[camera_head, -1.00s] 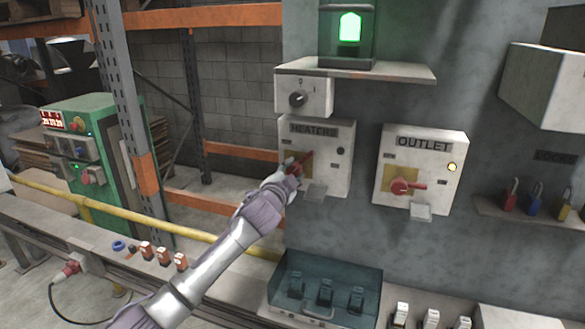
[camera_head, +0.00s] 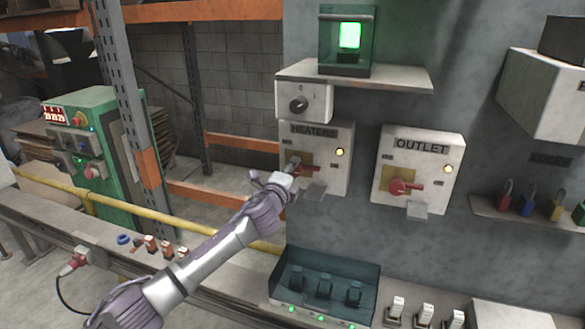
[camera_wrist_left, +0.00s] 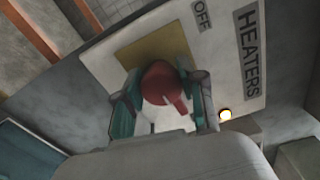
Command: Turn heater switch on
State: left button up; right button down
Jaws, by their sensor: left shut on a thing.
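The heater switch box (camera_head: 338,180), labelled HEATERS, hangs on the grey wall panel. Its red switch handle (camera_head: 305,170) points right, roughly level. The box's indicator lamp (camera_head: 339,152) glows yellow; it also glows in the left wrist view (camera_wrist_left: 225,114). My left gripper (camera_head: 291,176) reaches the handle from below left. In the left wrist view its two fingers stand on either side of the red handle (camera_wrist_left: 164,84), shut on it. The gripper hides part of the handle in the head view. My right gripper is not in view.
The OUTLET box (camera_head: 435,150), with a red handle and lit lamp, is to the right. A shelf (camera_head: 390,78) and a small dial box (camera_head: 318,101) sit just above. A teal-covered switch unit (camera_head: 325,265) with green lights stands below.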

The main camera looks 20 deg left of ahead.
pick_arm(q)
jog(key=shift+f+m, duration=0.15)
jog(key=shift+m, duration=0.35)
jog(key=o, duration=1.2)
jog(key=shift+c, duration=0.2)
jog(key=s, duration=1.2)
jog(key=shift+a, duration=0.2)
